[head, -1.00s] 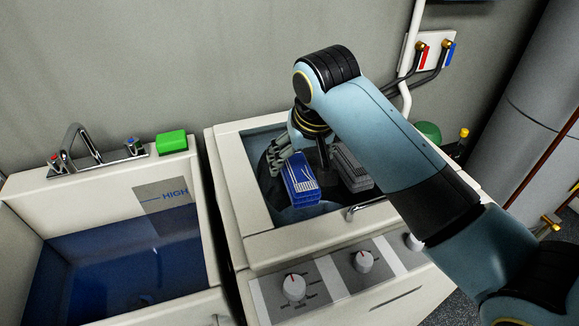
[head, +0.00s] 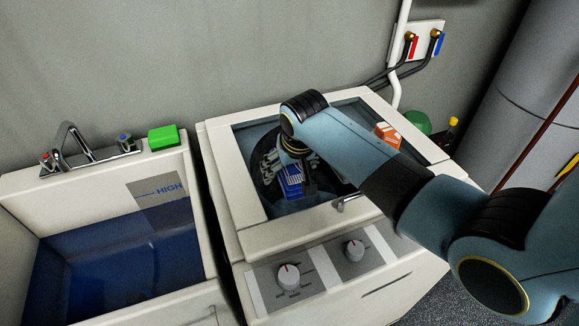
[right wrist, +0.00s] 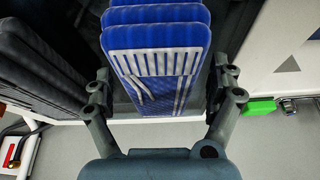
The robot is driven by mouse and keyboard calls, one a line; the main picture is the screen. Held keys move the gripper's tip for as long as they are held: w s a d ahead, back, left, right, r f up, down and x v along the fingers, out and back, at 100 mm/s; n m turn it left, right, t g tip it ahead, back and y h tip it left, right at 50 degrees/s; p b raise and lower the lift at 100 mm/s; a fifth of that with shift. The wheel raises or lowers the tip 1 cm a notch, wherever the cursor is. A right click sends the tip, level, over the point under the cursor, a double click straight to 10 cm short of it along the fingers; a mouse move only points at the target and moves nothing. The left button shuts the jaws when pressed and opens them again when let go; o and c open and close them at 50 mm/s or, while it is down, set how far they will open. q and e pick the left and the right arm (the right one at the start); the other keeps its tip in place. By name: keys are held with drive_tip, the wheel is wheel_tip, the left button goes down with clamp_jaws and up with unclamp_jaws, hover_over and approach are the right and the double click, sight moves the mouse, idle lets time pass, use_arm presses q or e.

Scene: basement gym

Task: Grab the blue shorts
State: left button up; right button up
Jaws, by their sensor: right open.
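The blue shorts (head: 291,181), a folded blue bundle with white stripes, stand in the washer opening in the head view. They fill the upper middle of the right wrist view (right wrist: 158,35), with a white striped band on the near face. My right gripper (head: 289,163) is down in the opening at the shorts. In the right wrist view its two fingers (right wrist: 158,95) are spread, one on each side of the shorts, with small gaps visible. The far fingertips are partly hidden. My left gripper does not show.
The washer (head: 222,160) has a raised rim around its opening and a small latch at the front. Dark folded cloth (right wrist: 35,60) lies beside the shorts. An orange and white item (head: 388,134) is at the right. A sink (head: 110,195) with a green block (head: 163,137) stands left.

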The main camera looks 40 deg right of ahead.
drive_tip(key=c, duration=1.3)
drive_tip(key=shift+c, duration=0.2)
